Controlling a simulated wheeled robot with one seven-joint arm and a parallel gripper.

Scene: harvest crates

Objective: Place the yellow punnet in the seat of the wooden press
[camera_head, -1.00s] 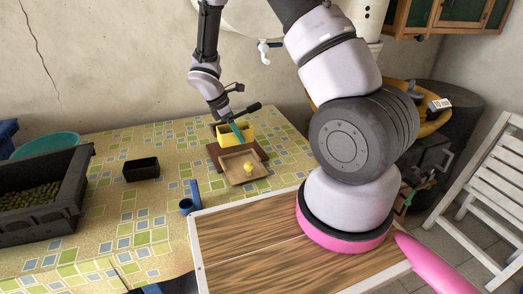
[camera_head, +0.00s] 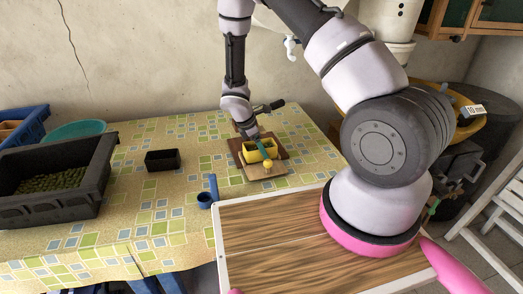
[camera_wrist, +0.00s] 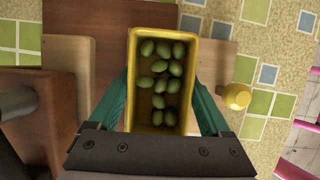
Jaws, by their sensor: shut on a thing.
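The yellow punnet (camera_head: 251,156) holds several green olives; its rim (camera_wrist: 134,60) shows in the wrist view. My gripper (camera_wrist: 161,112) has teal fingers shut on the punnet, one against each long side. The wooden press (camera_head: 240,148) stands on the table, with a dark brown base and a paler tray-like seat (camera_head: 256,174) with a yellow knob (camera_head: 267,163) at its front. The punnet is over the press, overlapping the pale seat (camera_wrist: 215,66) in both views. The punnet hides part of the seat. I cannot tell whether it touches it.
A small black box (camera_head: 162,160) and a blue cup-like holder (camera_head: 205,199) stand left of the press. A large dark crate (camera_head: 85,190) of olives, a teal bowl (camera_head: 78,130) and a blue crate (camera_head: 30,128) are farther left.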

